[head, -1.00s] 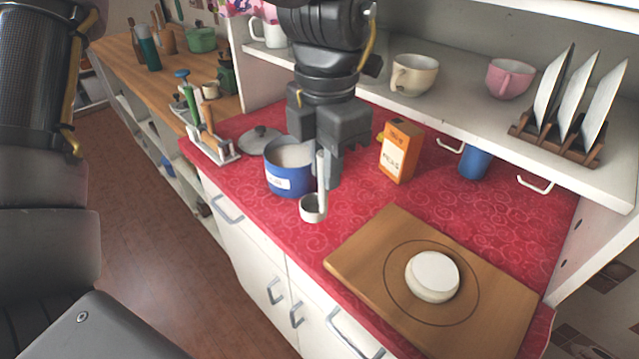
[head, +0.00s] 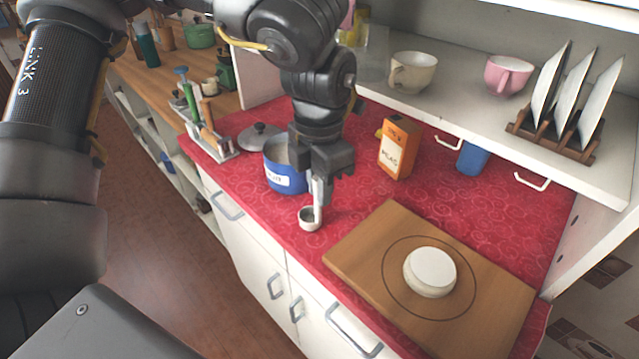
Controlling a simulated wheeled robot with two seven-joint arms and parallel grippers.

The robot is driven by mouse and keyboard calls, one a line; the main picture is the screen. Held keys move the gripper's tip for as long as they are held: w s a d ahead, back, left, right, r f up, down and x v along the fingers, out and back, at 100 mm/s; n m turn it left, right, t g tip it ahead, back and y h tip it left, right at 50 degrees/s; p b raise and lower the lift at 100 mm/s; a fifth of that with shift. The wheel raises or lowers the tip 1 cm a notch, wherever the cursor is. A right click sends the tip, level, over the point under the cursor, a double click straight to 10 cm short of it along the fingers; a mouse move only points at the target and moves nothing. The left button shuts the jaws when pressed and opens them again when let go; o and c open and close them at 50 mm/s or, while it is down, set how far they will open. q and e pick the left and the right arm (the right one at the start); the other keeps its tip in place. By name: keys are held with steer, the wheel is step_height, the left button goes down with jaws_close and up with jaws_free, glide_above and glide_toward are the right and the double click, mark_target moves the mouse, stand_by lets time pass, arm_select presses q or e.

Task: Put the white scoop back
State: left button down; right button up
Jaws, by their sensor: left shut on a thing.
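My left gripper (head: 321,184) is shut on the upright handle of the white scoop (head: 309,219). The scoop's small round cup hangs below the fingers, just in front and to the right of the blue pot (head: 284,181). I cannot tell whether the cup touches the red cloth. The blue pot has a white label, and my gripper partly hides its right side and opening. Its grey lid (head: 260,136) lies on the cloth behind it, to the left. My right gripper is not in view.
A rack of utensils (head: 208,134) stands at the left end of the red counter (head: 262,228). An orange box (head: 399,148) and a blue cup (head: 473,158) stand behind. A wooden board (head: 352,262) with a round white item (head: 431,271) is at right. A shelf overhangs the back.

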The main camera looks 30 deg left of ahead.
arm_select(q)
steer(key=shift+f, duration=0.1)
steer(key=c, duration=1.8)
jaws_free()
steer(key=shift+f, duration=0.1)
steer(key=o, duration=0.5)
steer(key=shift+r, duration=0.3)
steer(key=shift+w+r, duration=0.1)
steer(key=shift+r, duration=0.25)
step_height(320, 180, up, 10)
steer(key=shift+f, duration=0.2)
steer(key=shift+r, duration=0.8)
